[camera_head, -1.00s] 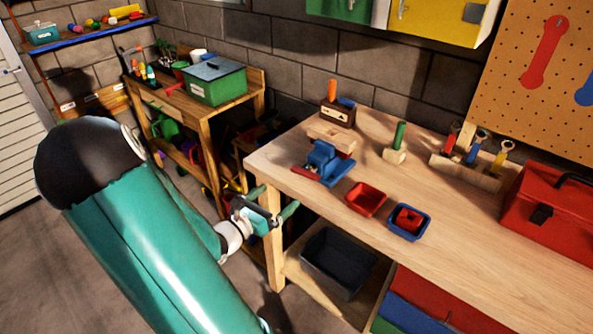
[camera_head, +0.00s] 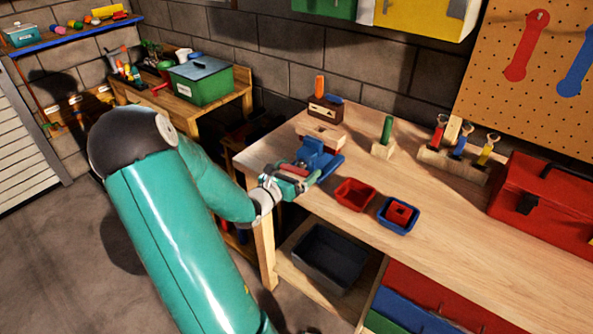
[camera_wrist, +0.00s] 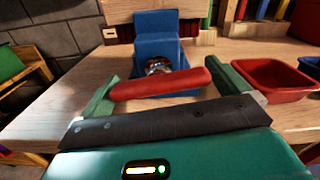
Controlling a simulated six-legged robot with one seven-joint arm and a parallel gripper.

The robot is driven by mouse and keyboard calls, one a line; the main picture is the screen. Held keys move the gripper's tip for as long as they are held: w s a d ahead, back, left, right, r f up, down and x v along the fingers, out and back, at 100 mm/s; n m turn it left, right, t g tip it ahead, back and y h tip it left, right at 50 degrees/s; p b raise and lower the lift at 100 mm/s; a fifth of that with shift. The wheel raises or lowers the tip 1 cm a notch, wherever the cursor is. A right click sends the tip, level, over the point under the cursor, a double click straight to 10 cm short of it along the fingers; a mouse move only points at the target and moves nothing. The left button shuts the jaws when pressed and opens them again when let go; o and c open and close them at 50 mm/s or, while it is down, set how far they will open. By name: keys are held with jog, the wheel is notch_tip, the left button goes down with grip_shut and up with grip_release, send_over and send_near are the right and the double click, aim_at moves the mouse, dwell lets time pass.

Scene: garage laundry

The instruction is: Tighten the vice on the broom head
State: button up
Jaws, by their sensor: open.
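The blue vice (camera_head: 322,158) stands at the left front edge of the wooden workbench. Its red handle bar (camera_wrist: 165,84) lies crosswise in front of its screw in the wrist view. A pale wooden block (camera_head: 322,137), which looks like the broom head, sits just behind the vice; how firmly the jaws hold it cannot be told. My gripper (camera_head: 296,176) is open at the front of the vice. In the wrist view its green fingers (camera_wrist: 168,80) stand at the two ends of the red bar, with the bar spanning the gap. Contact with the bar cannot be told.
A red tray (camera_head: 354,195) and a blue tray (camera_head: 397,216) lie right of the vice. A green-handled tool in a wooden block (camera_head: 384,140), a tool rack (camera_head: 452,165) and a red toolbox (camera_head: 546,205) stand farther right. A dark bin (camera_head: 325,258) sits below the benchtop.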

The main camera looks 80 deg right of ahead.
jog(key=c, duration=0.7)
jog(key=shift+m, duration=0.5)
